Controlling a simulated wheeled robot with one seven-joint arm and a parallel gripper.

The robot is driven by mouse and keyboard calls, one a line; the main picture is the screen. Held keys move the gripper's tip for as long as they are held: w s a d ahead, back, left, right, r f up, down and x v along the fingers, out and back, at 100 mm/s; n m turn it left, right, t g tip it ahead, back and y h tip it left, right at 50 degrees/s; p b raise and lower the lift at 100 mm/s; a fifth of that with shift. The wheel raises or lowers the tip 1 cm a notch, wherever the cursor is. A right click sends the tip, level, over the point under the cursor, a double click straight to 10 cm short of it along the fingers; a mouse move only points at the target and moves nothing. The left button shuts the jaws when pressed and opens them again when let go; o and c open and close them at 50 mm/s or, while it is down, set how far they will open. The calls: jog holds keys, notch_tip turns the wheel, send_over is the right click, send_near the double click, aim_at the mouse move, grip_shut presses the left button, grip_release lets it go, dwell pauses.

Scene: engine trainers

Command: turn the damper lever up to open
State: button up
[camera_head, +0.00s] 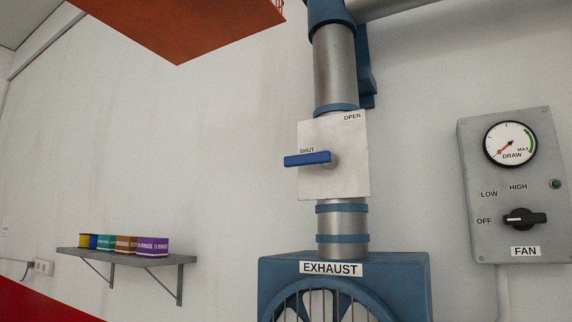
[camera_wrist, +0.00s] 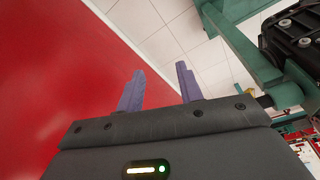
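The damper lever (camera_head: 307,159) is a blue handle on a white plate (camera_head: 340,185) fixed to the exhaust pipe. It lies roughly level and points left, at the word SHUT. The word OPEN is printed at the plate's top right. My gripper (camera_wrist: 160,85) shows only in the wrist view. Its two purple fingers are spread apart with nothing between them. The lever is not in the wrist view, and my gripper is not in the head view, so it is away from the lever.
A fan panel (camera_head: 507,200) with a gauge and a black knob is on the wall at right. A shelf (camera_head: 125,257) with several small boxes is at lower left. An orange panel (camera_head: 185,25) hangs at the top. A blue exhaust housing (camera_head: 410,275) is below the pipe.

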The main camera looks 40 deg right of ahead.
jog(key=shift+o, duration=0.6)
jog(key=shift+s, duration=0.15)
jog(key=w+d+r+n+t+h+p, duration=0.1)
jog(key=w+d+r+n+h+p, duration=0.2)
jog(key=r, duration=0.9)
jog(key=w+d+r+n+t+h+p, duration=0.15)
jog(key=w+r, duration=0.35)
jog(key=r, duration=0.7)
jog(key=w+d+r+n+t+h+p, duration=0.25)
jog(key=w+d+r, duration=0.2)
jog(key=r, duration=0.75)
jog(key=s+r+h+p, duration=0.2)
jog(key=s+r+h, duration=0.1)
jog(key=r, duration=1)
jog(key=s+r+m+h+p, duration=0.1)
jog(key=s+r, duration=0.4)
jog(key=r, duration=0.8)
jog(key=s+r+m+h+p, duration=0.1)
jog(key=s+r+h+p, duration=0.2)
jog(key=r, duration=1)
jog(key=s+h, duration=0.1)
jog(key=h, duration=0.1)
jog(key=shift+d+g+h, duration=0.2)
jog(key=shift+g+h, duration=0.1)
jog(key=shift+w, duration=0.1)
jog(key=shift+d+p, duration=0.15)
jog(key=shift+p, duration=0.15)
